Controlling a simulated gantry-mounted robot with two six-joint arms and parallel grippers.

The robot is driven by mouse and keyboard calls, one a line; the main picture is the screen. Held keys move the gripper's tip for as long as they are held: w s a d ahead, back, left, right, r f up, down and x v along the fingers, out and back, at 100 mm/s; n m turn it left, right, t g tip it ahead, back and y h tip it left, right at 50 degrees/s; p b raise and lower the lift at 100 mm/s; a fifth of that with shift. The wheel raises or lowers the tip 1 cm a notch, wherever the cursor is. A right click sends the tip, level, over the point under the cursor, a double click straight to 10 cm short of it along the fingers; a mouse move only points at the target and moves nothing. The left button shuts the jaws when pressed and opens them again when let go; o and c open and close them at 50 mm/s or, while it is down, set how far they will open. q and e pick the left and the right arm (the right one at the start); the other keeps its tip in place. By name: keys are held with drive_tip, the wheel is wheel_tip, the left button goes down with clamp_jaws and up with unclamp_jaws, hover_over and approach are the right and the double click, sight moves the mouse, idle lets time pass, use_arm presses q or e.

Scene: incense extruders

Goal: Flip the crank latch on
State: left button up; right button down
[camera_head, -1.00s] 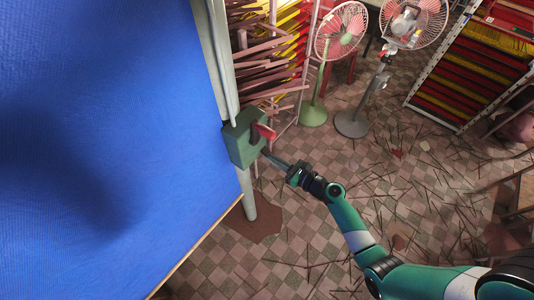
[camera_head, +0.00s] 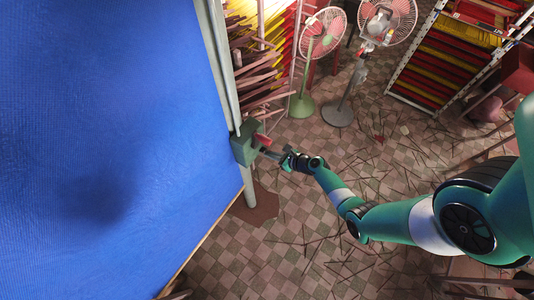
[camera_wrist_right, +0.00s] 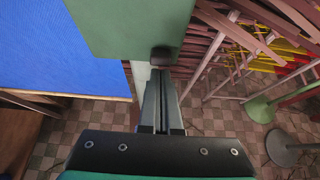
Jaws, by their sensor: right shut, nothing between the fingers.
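The green switch box (camera_head: 243,147) is fixed to a grey pole beside the blue panel in the head view. The crank latch, with its red handle (camera_head: 263,141), is on the box's right side. My right gripper (camera_head: 268,153) is shut and empty, with its tips close to the box just below the red handle. In the right wrist view the shut fingers (camera_wrist_right: 160,95) point at the underside of the green box (camera_wrist_right: 125,25). A dark knob-like part (camera_wrist_right: 161,57) shows right at the fingertips. I cannot tell whether they touch it. My left gripper is not in view.
A large blue panel (camera_head: 110,120) fills the left. Racks of incense sticks (camera_head: 262,75) stand behind the pole. Two standing fans (camera_head: 322,32) and (camera_head: 388,20) and a drying rack (camera_head: 445,60) are farther back. Sticks litter the tiled floor.

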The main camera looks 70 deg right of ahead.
drive_tip(key=shift+r+p, duration=0.85)
wheel_tip(320, 180, down, 4)
drive_tip(key=s+b, duration=0.1)
drive_tip(key=b, duration=0.3)
drive_tip(key=w+r+p+v, duration=0.1)
drive_tip(key=p+v, duration=0.4)
drive_tip(key=v, duration=0.5)
drive_tip(key=shift+s+a+r, duration=0.15)
drive_tip(key=shift+s+r, duration=0.2)
